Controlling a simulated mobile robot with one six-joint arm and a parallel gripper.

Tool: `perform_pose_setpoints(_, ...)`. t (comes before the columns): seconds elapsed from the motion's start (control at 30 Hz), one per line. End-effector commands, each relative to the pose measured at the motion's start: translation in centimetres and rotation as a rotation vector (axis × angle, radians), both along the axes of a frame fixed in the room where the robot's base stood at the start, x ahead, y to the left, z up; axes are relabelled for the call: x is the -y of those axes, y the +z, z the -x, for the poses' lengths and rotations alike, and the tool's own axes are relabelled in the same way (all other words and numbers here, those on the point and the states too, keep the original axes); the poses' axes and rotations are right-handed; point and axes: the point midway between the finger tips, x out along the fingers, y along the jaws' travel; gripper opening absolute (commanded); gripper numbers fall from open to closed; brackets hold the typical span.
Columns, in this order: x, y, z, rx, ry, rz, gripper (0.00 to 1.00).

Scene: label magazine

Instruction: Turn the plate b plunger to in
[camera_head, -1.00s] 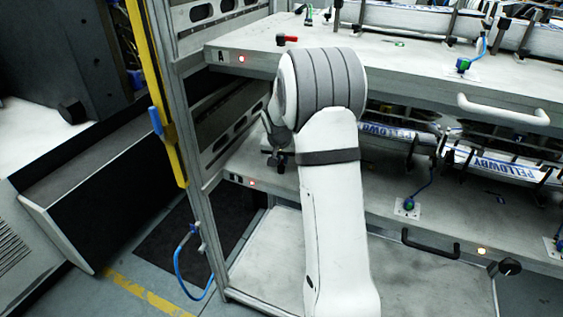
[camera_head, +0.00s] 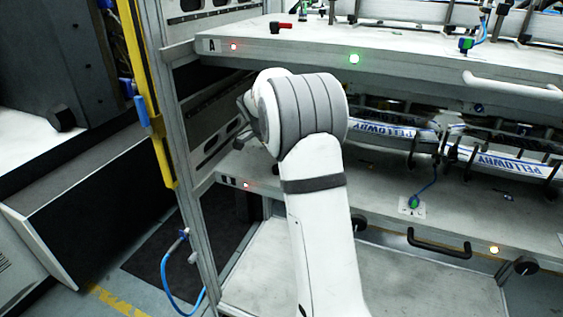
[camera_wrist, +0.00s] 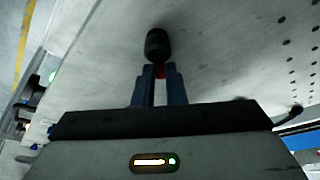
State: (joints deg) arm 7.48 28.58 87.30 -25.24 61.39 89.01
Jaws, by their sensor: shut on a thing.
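Plate B (camera_head: 388,190) is the lower shelf plate in the head view, with a red light (camera_head: 247,185) at its left front edge. In the wrist view, my gripper (camera_wrist: 160,77) has its two blue fingers shut on a small red part of the plunger. The plunger's black knob (camera_wrist: 158,45) stands just beyond the fingertips, over a pale plate surface. In the head view my arm hides the plunger and the fingers. I cannot tell the plunger's setting.
Plate A (camera_head: 300,55) lies above, close over my arm, with a red-handled plunger (camera_head: 282,27) and a green light (camera_head: 354,58). A frame post (camera_head: 185,130) stands left of my arm. A black handle (camera_head: 438,243) juts from plate B's front.

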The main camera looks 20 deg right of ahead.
Motion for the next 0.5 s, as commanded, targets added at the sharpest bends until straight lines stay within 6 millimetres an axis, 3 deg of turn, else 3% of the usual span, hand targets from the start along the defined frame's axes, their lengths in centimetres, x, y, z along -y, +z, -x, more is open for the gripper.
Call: perform_pose_setpoints(0.5, -0.16, 0.17, 0.72, 0.002, -0.487, -0.002, 0.0)
